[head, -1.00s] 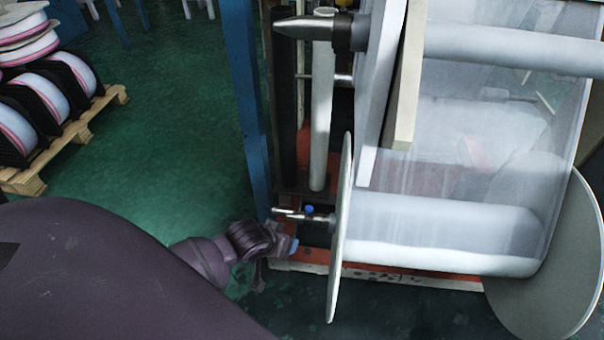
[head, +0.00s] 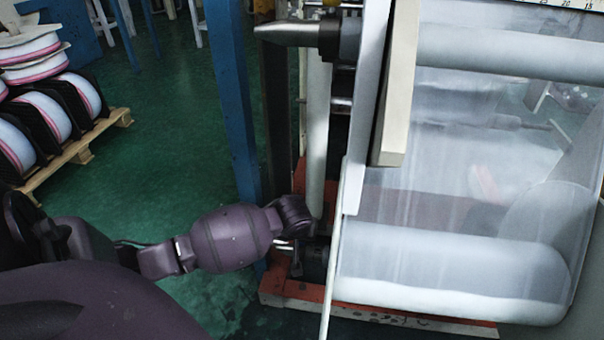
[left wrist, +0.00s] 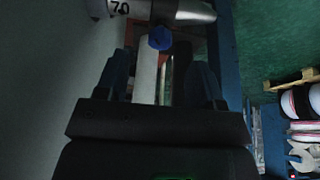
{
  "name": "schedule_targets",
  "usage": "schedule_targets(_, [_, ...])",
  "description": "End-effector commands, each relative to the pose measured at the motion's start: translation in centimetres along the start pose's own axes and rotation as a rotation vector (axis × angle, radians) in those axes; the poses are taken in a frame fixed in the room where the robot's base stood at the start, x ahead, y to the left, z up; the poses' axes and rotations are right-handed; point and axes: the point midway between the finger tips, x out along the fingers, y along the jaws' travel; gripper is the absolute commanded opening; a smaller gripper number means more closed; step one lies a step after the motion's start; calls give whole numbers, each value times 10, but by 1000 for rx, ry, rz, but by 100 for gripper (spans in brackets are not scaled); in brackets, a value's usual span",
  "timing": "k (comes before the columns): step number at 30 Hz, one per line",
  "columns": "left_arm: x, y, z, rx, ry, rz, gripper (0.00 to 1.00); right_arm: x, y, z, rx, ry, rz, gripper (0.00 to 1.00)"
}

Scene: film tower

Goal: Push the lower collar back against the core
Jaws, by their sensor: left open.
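The lower film roll (head: 440,262) lies level at the bottom of the machine. A large pale disc (head: 335,250), seen nearly edge-on, stands at its left end. In the left wrist view a silver cylindrical piece marked "70" (left wrist: 190,10) with a blue knob (left wrist: 160,38) crosses the top; it may be the lower collar or its shaft. My left gripper (left wrist: 160,65) is open, its fingers apart below the blue knob, with nothing held. In the head view my left wrist covers most of the shaft end, left of the disc. The core is hidden. My right gripper is not in view.
A blue post (head: 232,90) stands just behind my left arm. An upper shaft (head: 300,36) juts left above it. An orange base frame (head: 290,292) runs below. A pallet (head: 75,155) with film reels stands at the left; green floor between is clear.

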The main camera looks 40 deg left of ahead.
Motion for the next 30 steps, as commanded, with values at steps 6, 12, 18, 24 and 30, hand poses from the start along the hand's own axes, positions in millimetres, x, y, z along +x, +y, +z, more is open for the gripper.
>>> schedule_targets(6, [40,-2,5,4,-7,-5,62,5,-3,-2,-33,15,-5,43])
schedule_targets(12, [59,-1,3,3,-3,-2,62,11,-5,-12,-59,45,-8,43])
schedule_targets(18, [64,0,1,2,0,-1,62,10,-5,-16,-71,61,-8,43])
schedule_targets(24, [63,0,0,2,2,1,62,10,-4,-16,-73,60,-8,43])
schedule_targets(30, [63,0,0,2,2,1,37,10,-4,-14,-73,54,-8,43])
